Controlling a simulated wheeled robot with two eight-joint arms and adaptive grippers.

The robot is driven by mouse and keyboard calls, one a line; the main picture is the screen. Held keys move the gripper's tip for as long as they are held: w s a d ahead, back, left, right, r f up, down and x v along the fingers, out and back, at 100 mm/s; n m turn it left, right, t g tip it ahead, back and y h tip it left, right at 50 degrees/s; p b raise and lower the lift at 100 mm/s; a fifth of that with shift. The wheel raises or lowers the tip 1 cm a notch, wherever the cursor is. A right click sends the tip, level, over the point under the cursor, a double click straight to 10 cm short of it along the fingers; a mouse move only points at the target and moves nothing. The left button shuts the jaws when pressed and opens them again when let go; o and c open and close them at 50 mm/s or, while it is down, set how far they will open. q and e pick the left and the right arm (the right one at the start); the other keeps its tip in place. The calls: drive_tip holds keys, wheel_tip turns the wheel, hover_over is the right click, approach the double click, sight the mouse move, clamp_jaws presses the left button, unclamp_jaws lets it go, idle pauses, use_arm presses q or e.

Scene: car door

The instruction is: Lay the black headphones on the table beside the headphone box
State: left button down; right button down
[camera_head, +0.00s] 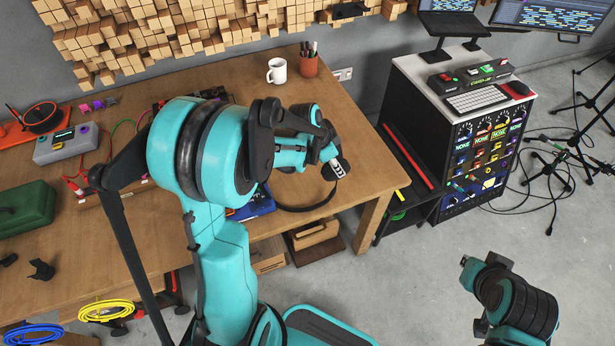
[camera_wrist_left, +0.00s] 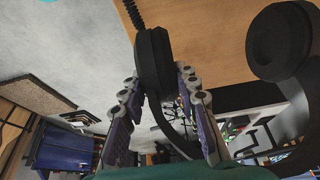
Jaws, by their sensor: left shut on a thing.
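The black headphones show in the head view as an earcup (camera_head: 335,170) and a thin curved band near the table's right end. My left gripper (camera_head: 326,156) is shut on one earcup, over the table. In the left wrist view, its two fingers (camera_wrist_left: 158,78) are on either side of that earcup (camera_wrist_left: 153,58); the other earcup (camera_wrist_left: 278,42) hangs free at the upper right. A blue printed box (camera_head: 254,208), possibly the headphone box, lies on the table, mostly hidden behind my left arm. My right arm shows at the lower right; its gripper does not.
The wooden table (camera_head: 365,150) has free room at its right end. A white mug (camera_head: 277,71) and a pen cup (camera_head: 308,66) stand at the back. A green case (camera_head: 22,208) is at the left. A rack cabinet (camera_head: 440,120) stands beyond the right edge.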

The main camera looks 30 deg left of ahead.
use_arm(q)
drive_tip(key=shift+s+a+f+b, duration=0.75)
drive_tip(key=shift+a+f, duration=0.5)
drive_tip(key=shift+f, duration=0.3)
drive_tip(key=shift+s+a+f+b, duration=0.75)
drive_tip(key=shift+a+f, duration=0.55)
drive_tip(key=shift+f, duration=0.25)
drive_tip(key=shift+s+a+f+b, duration=0.75)
drive_tip(key=shift+a+f, duration=0.5)
drive_tip(key=shift+f, duration=0.3)
drive_tip(key=shift+w+f, duration=0.1)
drive_tip(key=shift+f, duration=0.05)
drive_tip(key=c, duration=1.1)
unclamp_jaws()
drive_tip(key=shift+c, duration=0.2)
